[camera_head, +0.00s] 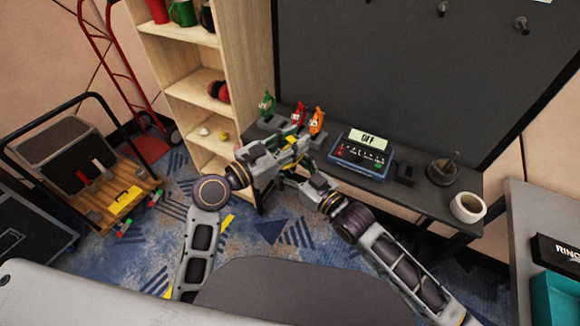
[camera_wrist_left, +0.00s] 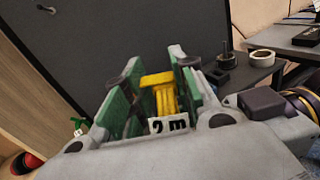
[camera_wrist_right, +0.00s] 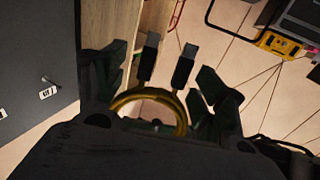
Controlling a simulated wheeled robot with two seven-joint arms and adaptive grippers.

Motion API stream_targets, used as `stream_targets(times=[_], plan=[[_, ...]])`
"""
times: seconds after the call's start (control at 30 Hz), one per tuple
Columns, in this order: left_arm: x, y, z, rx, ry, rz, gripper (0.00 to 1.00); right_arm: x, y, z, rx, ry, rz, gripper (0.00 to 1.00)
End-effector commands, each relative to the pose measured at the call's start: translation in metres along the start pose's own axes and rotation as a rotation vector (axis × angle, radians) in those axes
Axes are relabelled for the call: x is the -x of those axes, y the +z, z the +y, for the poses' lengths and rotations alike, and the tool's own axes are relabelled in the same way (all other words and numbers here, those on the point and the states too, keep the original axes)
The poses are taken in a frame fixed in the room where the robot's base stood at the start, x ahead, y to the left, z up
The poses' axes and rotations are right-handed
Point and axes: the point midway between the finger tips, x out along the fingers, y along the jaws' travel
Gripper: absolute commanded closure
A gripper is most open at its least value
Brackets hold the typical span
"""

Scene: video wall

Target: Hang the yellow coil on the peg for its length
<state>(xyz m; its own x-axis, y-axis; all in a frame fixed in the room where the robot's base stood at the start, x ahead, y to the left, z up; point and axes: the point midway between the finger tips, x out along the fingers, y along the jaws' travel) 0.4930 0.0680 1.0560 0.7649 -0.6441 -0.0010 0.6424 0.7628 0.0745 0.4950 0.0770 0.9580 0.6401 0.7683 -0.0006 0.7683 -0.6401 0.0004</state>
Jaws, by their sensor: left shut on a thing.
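My left gripper (camera_head: 297,146) is shut on the yellow coil (camera_head: 291,141), above the narrow bench in front of the dark panel. In the left wrist view the coil (camera_wrist_left: 160,92) sits between green finger pads, with a white tag (camera_wrist_left: 170,125) reading "2 m". My right gripper (camera_head: 289,174) is just below and beside it. In the right wrist view its fingers (camera_wrist_right: 160,85) are spread apart, with the coil's curved loop (camera_wrist_right: 150,100) and two dark plugs showing between them; I see no grip on it. Pegs (camera_head: 443,8) (camera_head: 520,25) stick out of the panel; another peg (camera_wrist_right: 48,82) bears a small tag.
A wooden shelf (camera_head: 235,60) stands left of the panel. A cart (camera_head: 90,205) is far left, a side table (camera_head: 545,215) right.

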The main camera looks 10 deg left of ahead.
Motion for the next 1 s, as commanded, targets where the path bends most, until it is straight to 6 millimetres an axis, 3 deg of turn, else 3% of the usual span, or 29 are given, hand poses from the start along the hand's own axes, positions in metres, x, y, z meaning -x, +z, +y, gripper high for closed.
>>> stream_targets(times=[0.13,0.23,0.27,0.33,0.37,0.4,0.43,1.0], plan=[[0.0000,0.0002,0.0000,0.000,0.000,0.000,1.00,0.0000,-0.0003,0.0001,0.000,0.000,0.001,0.58],[0.0000,0.0001,0.0000,0.000,0.000,0.000,1.00,0.0000,-0.0006,0.0001,0.000,0.000,0.001,0.59],[0.0000,0.0000,0.0000,0.000,0.000,0.000,0.71,0.0000,-0.0013,0.0001,0.000,0.000,0.003,0.59],[0.0000,-0.0001,0.0000,0.000,0.000,0.000,0.62,-0.0001,-0.0014,0.0001,0.000,0.000,0.003,0.67],[0.0000,-0.0001,0.0000,0.000,0.000,0.000,0.58,-0.0001,-0.0014,0.0001,0.000,0.000,0.003,0.76],[0.0000,-0.0001,0.0000,0.000,0.000,0.000,0.53,-0.0001,-0.0013,0.0000,0.000,0.000,0.003,0.94],[0.0000,-0.0002,0.0000,0.000,0.000,0.000,0.49,-0.0001,-0.0013,0.0001,0.000,0.000,0.003,0.98],[0.0017,0.0043,0.0012,0.018,0.017,-0.029,0.48,0.0000,-0.0007,0.0001,0.000,0.000,0.002,1.00]])
